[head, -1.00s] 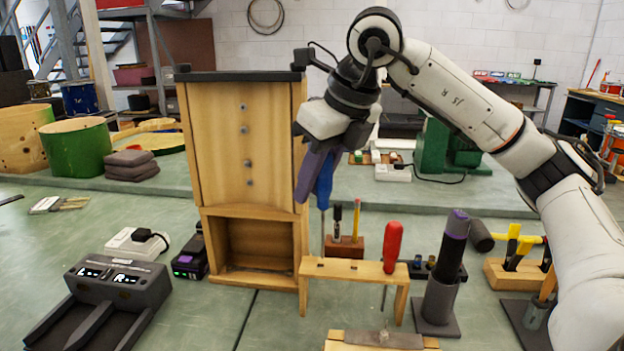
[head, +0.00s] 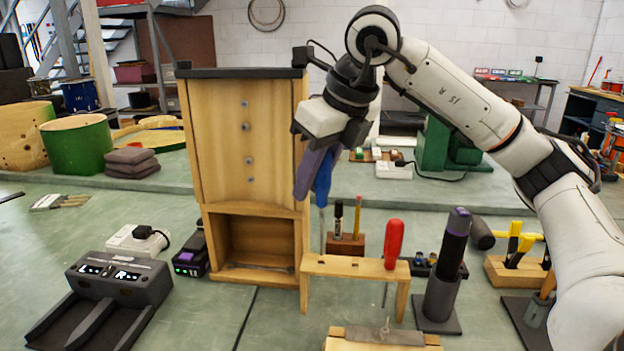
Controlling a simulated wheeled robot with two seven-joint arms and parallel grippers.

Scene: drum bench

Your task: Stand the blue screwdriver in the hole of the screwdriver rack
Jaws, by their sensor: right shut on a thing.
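The blue screwdriver (head: 323,182) hangs upright, blue handle up, in my right gripper (head: 314,180), which is shut on it. Its thin shaft points down, with the lower end at the left part of the screwdriver rack's top. Whether the tip is inside a hole or behind the board, I cannot tell. The screwdriver rack (head: 350,267) is a small wooden bench with legs. A red screwdriver (head: 393,244) stands in its right end. My left gripper is not in view.
A tall wooden cabinet (head: 247,150) stands close left of the gripper. A block with a pen and pencil (head: 346,243) is behind the rack. A dark cylinder in a grey holder (head: 440,296) stands to the right. A wooden block with a metal plate (head: 383,338) lies in front.

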